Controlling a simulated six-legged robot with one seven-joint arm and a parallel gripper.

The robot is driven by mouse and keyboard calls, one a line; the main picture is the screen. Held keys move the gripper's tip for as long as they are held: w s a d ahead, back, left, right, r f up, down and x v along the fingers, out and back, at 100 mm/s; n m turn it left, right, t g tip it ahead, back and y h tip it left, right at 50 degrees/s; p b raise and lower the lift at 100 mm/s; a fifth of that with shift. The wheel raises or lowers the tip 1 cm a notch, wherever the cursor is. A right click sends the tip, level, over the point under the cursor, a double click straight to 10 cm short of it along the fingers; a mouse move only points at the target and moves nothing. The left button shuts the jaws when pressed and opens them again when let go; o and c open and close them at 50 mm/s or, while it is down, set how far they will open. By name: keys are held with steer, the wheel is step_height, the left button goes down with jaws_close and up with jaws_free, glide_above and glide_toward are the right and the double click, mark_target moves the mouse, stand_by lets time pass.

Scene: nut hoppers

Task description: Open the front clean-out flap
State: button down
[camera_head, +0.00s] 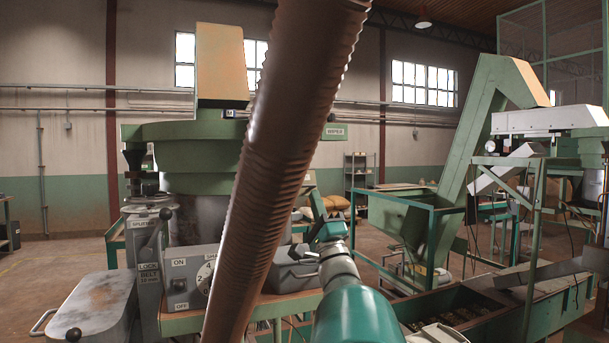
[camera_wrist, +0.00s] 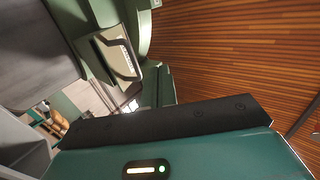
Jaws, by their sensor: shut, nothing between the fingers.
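In the head view a green drum machine (camera_head: 190,155) stands left of centre, partly hidden by a brown ribbed hose. My gripper (camera_head: 326,229) is small beside the machine's right side, at the end of my teal arm. It is shut and holds nothing; its fingertips are hard to make out. In the wrist view the teal hand with a lit indicator fills the bottom. Beyond it a beige panel with a dark handle-like frame (camera_wrist: 120,58) sits on green metal, apart from the hand. I cannot tell whether this is the clean-out flap, or whether the flap is open.
The brown ribbed hose (camera_head: 275,150) crosses the near view from top to bottom. A control box (camera_head: 190,290) with a dial and switch is at lower left, next to a grey metal lid (camera_head: 95,305). A green conveyor (camera_head: 475,150) and a trough stand at right.

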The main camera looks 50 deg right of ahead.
steer(key=x, duration=0.8)
steer(key=shift+r, duration=0.1)
stand_by(1.3)
steer(key=v, duration=1.3)
steer(key=shift+f, duration=0.35)
steer(key=shift+s+a, duration=0.1)
